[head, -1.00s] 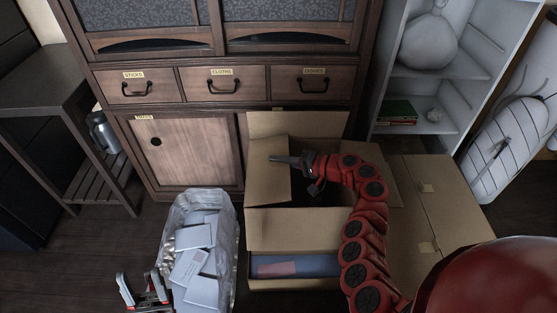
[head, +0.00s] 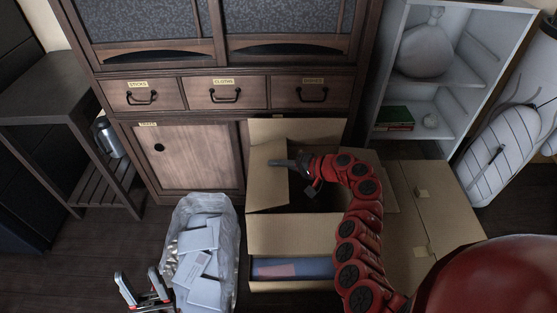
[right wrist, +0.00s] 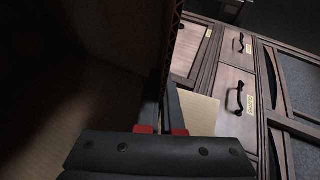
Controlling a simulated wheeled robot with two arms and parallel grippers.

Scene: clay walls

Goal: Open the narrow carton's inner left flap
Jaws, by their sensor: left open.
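The open brown carton (head: 290,235) stands on the floor in front of the cabinet in the head view. Its inner left flap (head: 262,190) stands raised on its left side. My right gripper (head: 277,163) reaches in from the right and lies across the flap's upper right part. In the right wrist view its fingers (right wrist: 162,105) are close together, with the flap's corrugated edge (right wrist: 173,45) running down between them. My left gripper (head: 136,274) is open and empty at the bottom left, away from the carton. My right arm hides part of the carton's dark inside.
A clear bag of white packets (head: 203,245) stands left of the carton. A wooden cabinet (head: 195,155) with drawers is behind it. Wide cardboard flaps (head: 440,205) spread to the right, near a white shelf (head: 412,140). Bare floor (head: 75,255) lies at the left.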

